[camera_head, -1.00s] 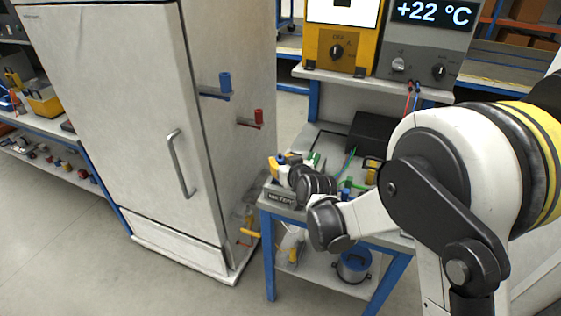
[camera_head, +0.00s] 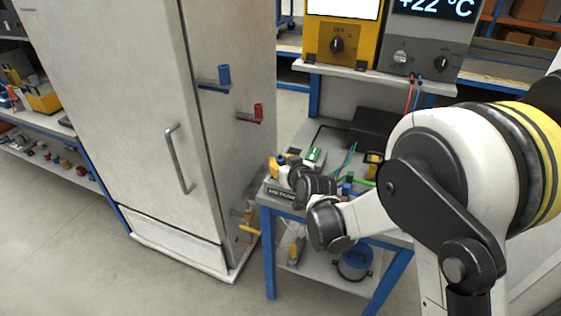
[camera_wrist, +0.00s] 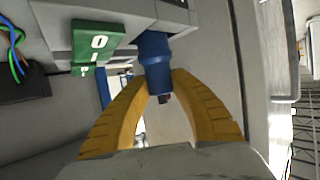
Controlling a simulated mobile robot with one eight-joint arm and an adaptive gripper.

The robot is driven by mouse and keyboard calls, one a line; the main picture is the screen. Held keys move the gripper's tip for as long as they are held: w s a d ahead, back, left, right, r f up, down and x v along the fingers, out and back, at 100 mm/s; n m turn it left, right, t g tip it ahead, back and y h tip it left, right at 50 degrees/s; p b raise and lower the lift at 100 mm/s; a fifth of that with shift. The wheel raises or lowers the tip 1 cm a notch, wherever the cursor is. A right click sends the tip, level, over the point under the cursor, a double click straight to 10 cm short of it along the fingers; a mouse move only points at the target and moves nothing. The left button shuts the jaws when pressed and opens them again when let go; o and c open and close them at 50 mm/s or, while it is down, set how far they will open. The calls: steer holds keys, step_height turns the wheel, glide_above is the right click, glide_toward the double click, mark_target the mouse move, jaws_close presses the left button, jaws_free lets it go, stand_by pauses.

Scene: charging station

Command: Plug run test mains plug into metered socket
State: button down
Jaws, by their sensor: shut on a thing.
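My gripper (camera_wrist: 160,105) has yellow fingers closed around a blue mains plug (camera_wrist: 155,60) in the wrist view. A short cable stub shows at the plug's near end. The plug's far end meets the grey face of the metered socket box (camera_wrist: 200,18); whether it is fully seated I cannot tell. A green switch (camera_wrist: 97,45) marked O and I sits left of the plug. In the head view, my gripper (camera_head: 277,165) is at the bench's left end, above the box labelled METER (camera_head: 281,193). My wrist hides part of the box.
A tall white cabinet (camera_head: 110,110) with blue and red side valves stands close left of the bench. Coloured leads (camera_head: 347,165) and a black case (camera_head: 375,128) lie behind my wrist. A yellow instrument (camera_head: 337,42) stands on the upper shelf. A blue reel (camera_head: 354,262) sits below.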

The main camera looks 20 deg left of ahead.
steer(key=shift+f, duration=0.4)
steer(key=c, duration=1.1)
jaws_free()
steer(key=shift+r, duration=0.1)
steer(key=shift+c, duration=0.2)
steer(key=v, duration=1.2)
steer(key=shift+r, duration=0.15)
